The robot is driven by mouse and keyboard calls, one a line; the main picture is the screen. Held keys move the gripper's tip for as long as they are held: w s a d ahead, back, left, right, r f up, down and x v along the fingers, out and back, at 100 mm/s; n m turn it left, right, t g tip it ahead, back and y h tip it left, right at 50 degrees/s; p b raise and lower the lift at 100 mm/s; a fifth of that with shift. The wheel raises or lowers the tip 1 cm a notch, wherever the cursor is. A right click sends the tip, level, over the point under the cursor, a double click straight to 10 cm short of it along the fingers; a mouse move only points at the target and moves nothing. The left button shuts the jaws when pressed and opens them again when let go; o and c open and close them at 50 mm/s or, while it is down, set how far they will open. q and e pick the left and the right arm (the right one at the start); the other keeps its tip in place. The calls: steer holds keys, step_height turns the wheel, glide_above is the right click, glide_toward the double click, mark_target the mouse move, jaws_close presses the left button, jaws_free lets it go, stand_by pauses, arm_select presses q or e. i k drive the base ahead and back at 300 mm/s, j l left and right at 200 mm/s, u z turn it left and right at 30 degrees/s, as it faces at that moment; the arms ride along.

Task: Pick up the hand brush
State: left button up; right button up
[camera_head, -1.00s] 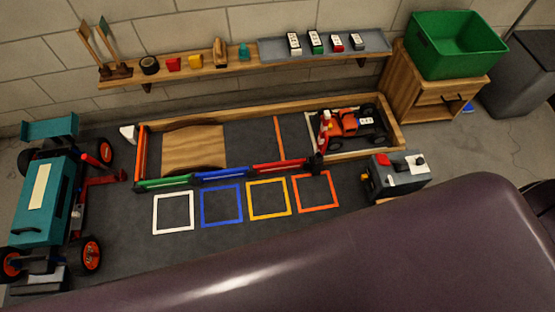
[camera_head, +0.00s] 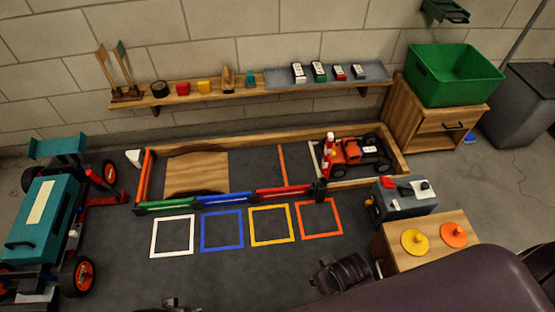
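I cannot pick out the hand brush for certain. A small tan upright item (camera_head: 227,78) on the wall shelf could be it, but it is too small to tell. A small blue item (camera_head: 469,138) lies on the floor by the wooden cabinet, and its kind is also unclear. A dark gripper, seemingly my right one (camera_head: 342,273), is over the dark floor below the orange square, away from the shelf. Its fingers are not clear. Only the tip of what seems to be my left gripper (camera_head: 170,303) shows at the bottom edge.
The wooden shelf (camera_head: 176,97) holds two long-handled tools, coloured blocks and a grey tray (camera_head: 283,79). A wood-edged track (camera_head: 250,118) holds an orange truck (camera_head: 352,152). A teal car (camera_head: 45,212) stands left. A green bin (camera_head: 452,75) tops the cabinet (camera_head: 437,126). The coloured floor squares are empty.

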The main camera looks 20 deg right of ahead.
mark_target(227, 75)
steer(key=i+j, duration=0.2)
steer(key=i, duration=0.3)
steer(key=i+j+u, duration=0.15)
steer(key=i, duration=0.35)
